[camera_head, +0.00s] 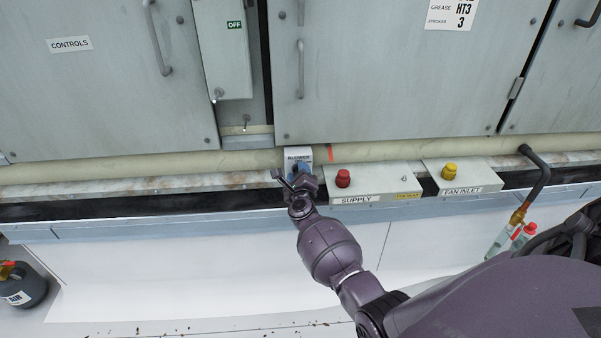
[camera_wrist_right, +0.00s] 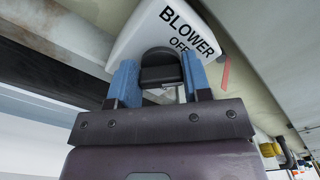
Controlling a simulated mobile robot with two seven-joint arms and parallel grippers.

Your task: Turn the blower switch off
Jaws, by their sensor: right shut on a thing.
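The blower switch box (camera_head: 298,153) is a small white box on the ledge below the cabinet doors. In the right wrist view its face (camera_wrist_right: 150,28) reads BLOWER and OFF. My right gripper (camera_head: 296,177) is at the box, covering its lower part in the head view. In the right wrist view its two blue fingers stand on either side of the black switch knob (camera_wrist_right: 160,74), shut on it. The fingers hide the sides of the knob, so I cannot tell which way it is turned. My left gripper is not in view.
To the right stand a SUPPLY box (camera_head: 375,179) with a red knob (camera_head: 343,178) and a FAN INLET box (camera_head: 462,187) with a yellow knob (camera_head: 450,172). A pipe (camera_head: 541,178) rises further right. Closed cabinet doors (camera_head: 390,75) stand behind.

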